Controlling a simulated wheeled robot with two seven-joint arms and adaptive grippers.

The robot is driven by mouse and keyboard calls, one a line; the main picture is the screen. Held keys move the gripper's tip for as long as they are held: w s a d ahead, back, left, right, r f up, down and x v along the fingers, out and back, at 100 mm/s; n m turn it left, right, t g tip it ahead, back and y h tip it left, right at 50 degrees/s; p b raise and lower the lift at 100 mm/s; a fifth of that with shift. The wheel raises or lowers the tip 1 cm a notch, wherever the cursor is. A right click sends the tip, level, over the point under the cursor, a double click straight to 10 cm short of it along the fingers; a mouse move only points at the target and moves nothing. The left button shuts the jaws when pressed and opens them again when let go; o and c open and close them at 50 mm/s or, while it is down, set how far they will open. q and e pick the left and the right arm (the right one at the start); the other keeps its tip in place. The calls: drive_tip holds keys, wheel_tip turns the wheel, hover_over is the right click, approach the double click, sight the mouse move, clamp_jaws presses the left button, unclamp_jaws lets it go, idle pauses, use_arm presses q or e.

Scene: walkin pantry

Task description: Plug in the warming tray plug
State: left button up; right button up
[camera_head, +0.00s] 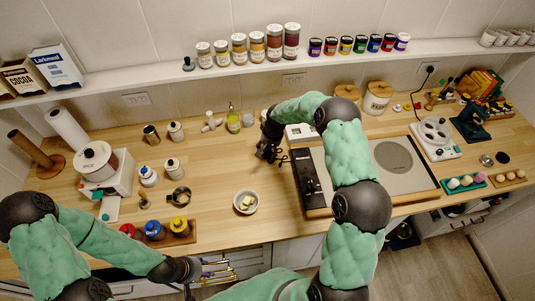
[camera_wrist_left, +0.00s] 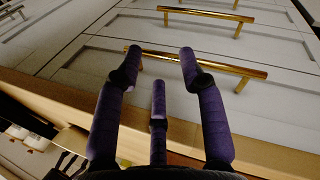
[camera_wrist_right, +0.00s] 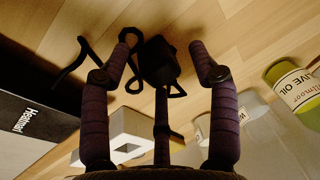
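The warming tray (camera_head: 410,180) lies on the counter at right, with a dark control panel (camera_head: 312,185) on its left side. Its black plug (camera_wrist_right: 160,62) lies on the wood in the right wrist view, with the looped black cord (camera_wrist_right: 75,60) beside it. My right gripper (camera_wrist_right: 165,68) is open above the plug, which shows between its spread fingertips; no finger is seen closed on it. In the head view this gripper (camera_head: 268,150) is left of the tray, partly hiding the plug. My left gripper (camera_wrist_left: 160,65) is open and empty, facing brass drawer handles. A wall outlet (camera_head: 293,79) is behind.
A white box (camera_wrist_right: 125,135) stands close to my right gripper. An olive oil bottle (camera_head: 233,119) and small jars are behind it. A bowl (camera_head: 246,202) sits in front. Other outlets are at left (camera_head: 136,99) and right (camera_head: 428,68), the right one with a cord in it.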

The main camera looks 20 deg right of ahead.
clamp_jaws()
drive_tip(key=shift+r, duration=0.15)
